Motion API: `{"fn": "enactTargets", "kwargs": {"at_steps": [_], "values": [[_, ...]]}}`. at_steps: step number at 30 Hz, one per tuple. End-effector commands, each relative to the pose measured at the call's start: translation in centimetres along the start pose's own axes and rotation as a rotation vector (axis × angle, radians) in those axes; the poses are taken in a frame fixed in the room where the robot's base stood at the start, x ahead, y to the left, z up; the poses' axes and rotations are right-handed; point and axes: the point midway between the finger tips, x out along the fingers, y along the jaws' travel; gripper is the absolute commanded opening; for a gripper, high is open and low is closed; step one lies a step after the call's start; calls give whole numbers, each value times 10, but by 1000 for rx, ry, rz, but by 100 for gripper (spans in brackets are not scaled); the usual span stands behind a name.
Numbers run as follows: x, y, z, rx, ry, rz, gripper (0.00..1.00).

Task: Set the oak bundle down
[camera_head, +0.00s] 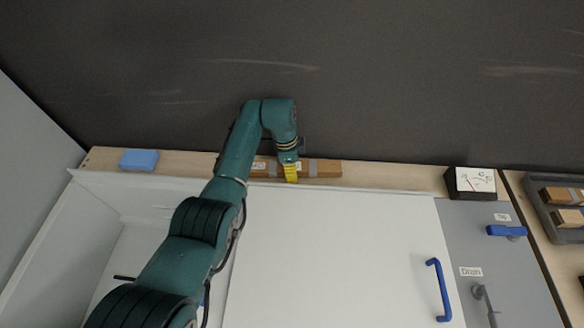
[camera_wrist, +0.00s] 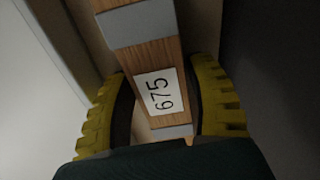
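The oak bundle (camera_head: 326,168) is a long brown wooden piece with grey bands and white labels. It is at the narrow wooden ledge (camera_head: 400,177) along the dark back wall. In the wrist view the bundle (camera_wrist: 158,57) runs between my fingers, with a label reading 675. My gripper (camera_head: 291,174) points down at the bundle's middle. Its yellow fingers (camera_wrist: 163,108) lie close along both sides of the bundle and appear shut on it. The bundle's underside is hidden, so I cannot tell whether it rests on the ledge.
A blue block (camera_head: 139,160) lies on the ledge at left. A black box with a white dial face (camera_head: 473,181) stands at right. A white panel with a blue handle (camera_head: 439,290) is in front. A grey tray (camera_head: 547,215) holds wooden pieces at far right. The ledge between bundle and box is clear.

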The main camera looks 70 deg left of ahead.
Motion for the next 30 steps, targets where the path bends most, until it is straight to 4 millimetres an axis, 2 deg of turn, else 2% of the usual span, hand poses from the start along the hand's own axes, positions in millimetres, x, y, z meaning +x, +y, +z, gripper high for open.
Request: {"fn": "enactTargets", "kwargs": {"at_steps": [1,2,3,10,13,16,24,30], "values": [[-1,0,0,0,0,-1,67],[-1,0,0,0,0,-1,73],[-1,0,0,0,0,-1,73],[-1,0,0,0,0,-1,73],[-8,-1,-1,0,1,-2,73],[-26,-1,-1,0,1,-4,73],[-93,-1,0,0,1,-3,73],[-120,0,0,0,0,-1,73]]}}
